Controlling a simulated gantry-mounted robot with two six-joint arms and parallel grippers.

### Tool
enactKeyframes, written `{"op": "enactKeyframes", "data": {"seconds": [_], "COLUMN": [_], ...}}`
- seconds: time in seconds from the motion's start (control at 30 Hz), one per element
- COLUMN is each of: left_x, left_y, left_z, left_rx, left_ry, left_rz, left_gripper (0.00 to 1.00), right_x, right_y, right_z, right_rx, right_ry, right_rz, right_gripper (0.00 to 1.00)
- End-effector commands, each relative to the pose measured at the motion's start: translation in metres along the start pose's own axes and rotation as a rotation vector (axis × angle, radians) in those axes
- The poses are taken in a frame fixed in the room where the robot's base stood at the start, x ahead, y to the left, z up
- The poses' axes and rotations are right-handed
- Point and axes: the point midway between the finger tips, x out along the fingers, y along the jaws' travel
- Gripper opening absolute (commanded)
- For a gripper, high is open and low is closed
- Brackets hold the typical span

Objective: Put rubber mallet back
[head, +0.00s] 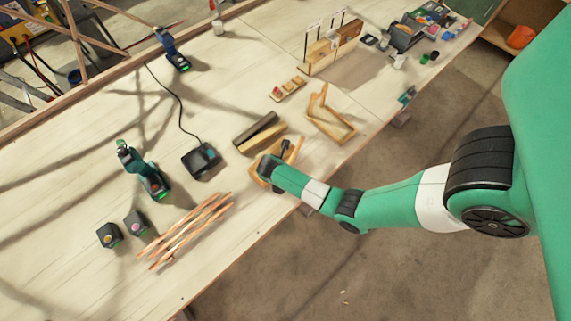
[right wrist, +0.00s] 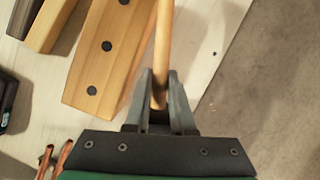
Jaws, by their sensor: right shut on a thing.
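The rubber mallet shows as a pale wooden handle (right wrist: 163,45) in the right wrist view, running up out of the top of the picture; its head is not clearly seen. My right gripper (right wrist: 160,88) is shut on this handle, one finger on each side. In the head view my right gripper (head: 281,156) is at the table's near edge, beside a light wooden block (head: 259,175) that it partly hides. In the right wrist view the block (right wrist: 112,40) has a row of dark round spots and lies left of the handle. My left gripper is not in view.
Dark and light wood pieces (head: 259,131) and an open wooden frame (head: 330,117) lie just beyond my right gripper. Bent laths (head: 187,230), a cordless drill (head: 145,172) and a black charger (head: 202,160) are to the left. The table's front left stretch is clear.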

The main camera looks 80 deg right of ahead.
Motion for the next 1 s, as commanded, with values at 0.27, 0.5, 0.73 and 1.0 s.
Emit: {"op": "enactKeyframes", "data": {"seconds": [0.27, 0.5, 0.73, 1.0], "left_x": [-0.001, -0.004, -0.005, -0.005], "left_y": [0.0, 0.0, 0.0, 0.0], "left_z": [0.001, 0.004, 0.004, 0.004], "left_rx": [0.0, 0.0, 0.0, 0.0], "left_ry": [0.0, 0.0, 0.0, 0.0], "left_rz": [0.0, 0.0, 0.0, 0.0], "left_gripper": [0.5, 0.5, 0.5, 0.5], "right_x": [0.002, 0.009, 0.011, 0.011], "right_y": [0.001, 0.001, 0.001, 0.0], "right_z": [-0.001, -0.004, -0.005, -0.005], "right_rx": [0.002, 0.002, 0.002, 0.002], "right_ry": [-0.001, -0.001, -0.001, -0.001], "right_rz": [0.003, 0.002, 0.003, 0.002], "right_gripper": [0.0, 0.0, 0.0, 0.52]}}
